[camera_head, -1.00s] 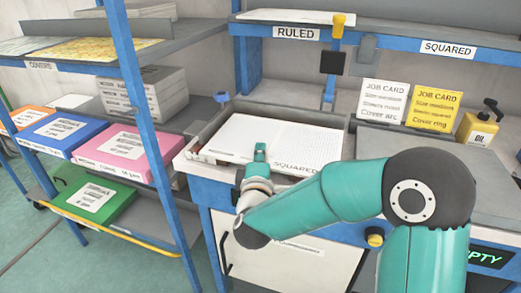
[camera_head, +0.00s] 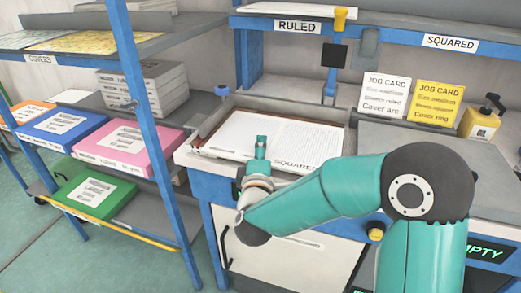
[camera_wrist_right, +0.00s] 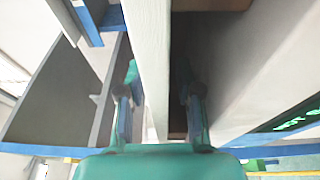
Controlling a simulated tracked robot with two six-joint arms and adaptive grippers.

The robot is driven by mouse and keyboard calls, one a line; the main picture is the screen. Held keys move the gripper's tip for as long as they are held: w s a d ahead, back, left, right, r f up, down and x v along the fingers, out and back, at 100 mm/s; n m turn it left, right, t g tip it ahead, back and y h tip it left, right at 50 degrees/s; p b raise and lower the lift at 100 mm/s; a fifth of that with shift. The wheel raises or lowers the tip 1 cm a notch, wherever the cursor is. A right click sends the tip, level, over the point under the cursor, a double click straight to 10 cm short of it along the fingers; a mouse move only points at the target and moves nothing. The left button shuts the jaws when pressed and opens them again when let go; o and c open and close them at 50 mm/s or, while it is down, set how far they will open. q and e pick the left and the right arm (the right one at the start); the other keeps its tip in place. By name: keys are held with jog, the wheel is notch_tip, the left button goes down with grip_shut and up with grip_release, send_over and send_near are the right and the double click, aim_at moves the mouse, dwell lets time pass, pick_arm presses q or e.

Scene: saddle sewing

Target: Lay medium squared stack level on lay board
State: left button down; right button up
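The medium squared stack is a broad white block of sheets (camera_head: 285,134). In the head view it lies about level over the lay board (camera_head: 212,155), whose brown edge shows at the left. The word SQUARED shows at the front. My right gripper (camera_head: 261,150) is at the stack's front edge. In the right wrist view the stack's edge (camera_wrist_right: 152,60) runs between the fingertips of my right gripper (camera_wrist_right: 157,78). The tips look close against both faces. The stack's underside is hidden, so I cannot tell whether it rests fully. My left gripper is not in view.
The shelf labelled RULED (camera_head: 297,26) hangs above. A left rack holds a pink box (camera_head: 130,146) and a blue box (camera_head: 68,129). The grey top at right is partly bare.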

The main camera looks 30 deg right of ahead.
jog(key=v, duration=1.2)
jog(key=w+a+f+m+g+y, duration=0.1)
jog(key=a+f+m+g+y, duration=0.3)
jog(key=f, duration=0.8)
jog(key=w+a+f+m+y, duration=0.15)
jog(key=f+y, duration=0.35)
jog(key=f, duration=0.8)
jog(key=s+a+f+m+g+y, duration=0.3)
jog(key=s+f+m+g, duration=0.15)
jog(key=s+f, duration=0.45)
jog(key=s+a+f+m+g+y, duration=0.25)
jog(key=s+f+g, duration=0.25)
jog(key=s+f, duration=0.3)
notch_tip(320, 180, up, 17)
jog(key=s+p, duration=0.1)
jog(key=p, duration=1.6)
jog(key=shift+s+a+m+g+p, duration=0.25)
jog(key=shift+a+m+g+p, duration=0.1)
jog(key=shift+g+p, duration=0.1)
